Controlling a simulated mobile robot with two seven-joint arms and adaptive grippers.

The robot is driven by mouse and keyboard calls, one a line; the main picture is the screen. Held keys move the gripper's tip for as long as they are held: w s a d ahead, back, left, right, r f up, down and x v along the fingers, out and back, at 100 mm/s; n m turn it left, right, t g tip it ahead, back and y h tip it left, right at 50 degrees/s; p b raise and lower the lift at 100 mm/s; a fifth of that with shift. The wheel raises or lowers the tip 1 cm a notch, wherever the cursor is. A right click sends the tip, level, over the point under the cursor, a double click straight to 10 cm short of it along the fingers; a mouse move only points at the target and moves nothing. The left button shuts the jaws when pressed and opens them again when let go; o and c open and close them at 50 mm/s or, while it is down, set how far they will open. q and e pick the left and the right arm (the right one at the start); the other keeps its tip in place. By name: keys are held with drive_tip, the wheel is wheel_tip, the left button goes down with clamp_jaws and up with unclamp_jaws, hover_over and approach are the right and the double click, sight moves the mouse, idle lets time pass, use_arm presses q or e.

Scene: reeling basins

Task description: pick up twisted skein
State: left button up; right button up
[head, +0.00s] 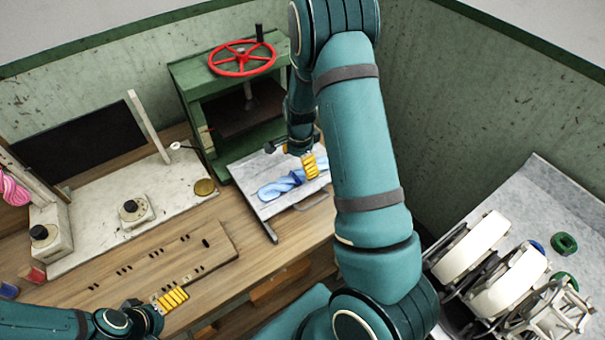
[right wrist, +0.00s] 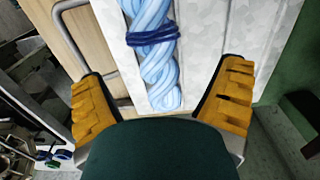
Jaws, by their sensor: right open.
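The twisted skein (head: 281,187) is light blue with a darker blue tie and lies on a pale grey marbled tray (head: 245,173) on the wooden bench. In the right wrist view the skein (right wrist: 158,62) runs away from between my fingers, its near end just past the gripper body. My right gripper (head: 309,166) is over the tray at the skein's right end.
A green press (head: 190,75) with a red handwheel (head: 243,58) stands behind the tray. A wooden board with holes (head: 150,262) lies in front on the bench. White reels (head: 474,245) stand at the right. A pink skein (head: 13,190) hangs at far left.

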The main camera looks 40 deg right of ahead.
sight(302, 171)
drive_tip(key=f, duration=0.4)
drive_tip(key=shift+s+d+f, duration=0.2)
drive_tip(key=shift+s+f, duration=0.05)
drive_tip(key=c, duration=1.3)
